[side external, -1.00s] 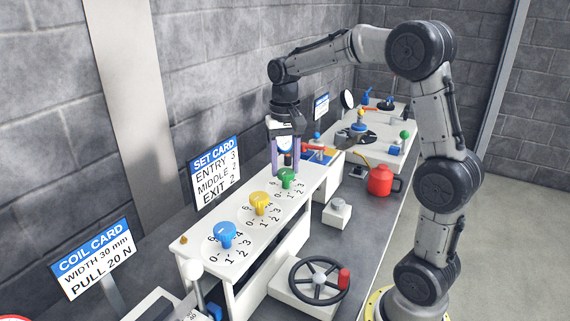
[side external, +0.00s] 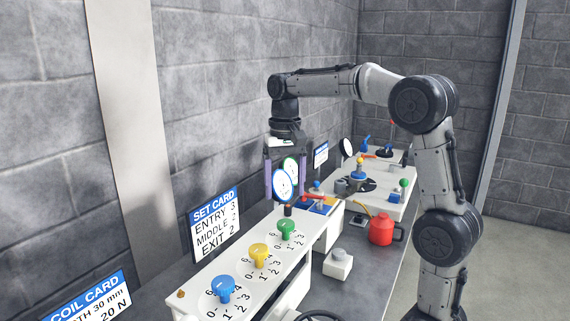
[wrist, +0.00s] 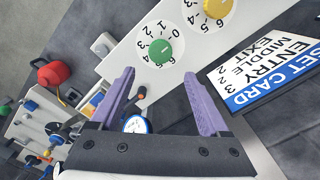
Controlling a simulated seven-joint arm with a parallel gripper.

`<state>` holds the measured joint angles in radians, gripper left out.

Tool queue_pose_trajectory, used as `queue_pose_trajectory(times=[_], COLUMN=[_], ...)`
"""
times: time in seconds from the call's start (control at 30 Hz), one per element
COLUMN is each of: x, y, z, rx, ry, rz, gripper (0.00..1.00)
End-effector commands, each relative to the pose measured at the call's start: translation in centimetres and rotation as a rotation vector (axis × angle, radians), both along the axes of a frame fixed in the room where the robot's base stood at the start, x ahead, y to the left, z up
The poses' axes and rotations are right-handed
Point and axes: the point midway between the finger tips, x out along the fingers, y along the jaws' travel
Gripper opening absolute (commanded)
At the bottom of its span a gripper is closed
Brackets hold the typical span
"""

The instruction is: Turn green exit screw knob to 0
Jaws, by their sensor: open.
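The green knob (side external: 286,228) stands on its numbered dial at the far end of the white panel's row of three knobs. In the wrist view the green knob (wrist: 160,52) lies beyond my fingertips, between their lines; I cannot tell surely which number it points to. My gripper (side external: 286,197) is open and empty, pointing down above the green knob and clear of it. Its two purple fingers also show in the wrist view (wrist: 160,78). The set card (side external: 214,221) reads entry 3, middle 2, exit 2.
The yellow knob (side external: 259,255) and the blue knob (side external: 223,288) stand nearer on the same panel. A small dark post (side external: 288,209) rises just behind the green knob. A round white dial gauge (side external: 283,185) shows between the fingers. A red can (side external: 382,229) stands to the right.

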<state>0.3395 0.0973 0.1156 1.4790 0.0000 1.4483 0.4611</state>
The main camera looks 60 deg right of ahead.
Motion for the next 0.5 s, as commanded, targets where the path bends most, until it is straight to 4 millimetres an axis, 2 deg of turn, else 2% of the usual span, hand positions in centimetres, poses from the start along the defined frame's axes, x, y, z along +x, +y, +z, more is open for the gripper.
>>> queue_pose_trajectory(times=[0.03, 0.2, 0.33, 0.5], x=[0.1, 0.1, 0.0, 0.0], y=[0.0, 0.0, 0.0, 0.0], z=[1.1, 4.1, 5.5, 6.2], rx=[-0.001, -0.001, -0.001, -0.001], ry=[-0.004, -0.002, -0.002, -0.001], rz=[0.0, 0.0, 0.0, 0.0], gripper=[0.79, 0.79, 0.79, 0.79])
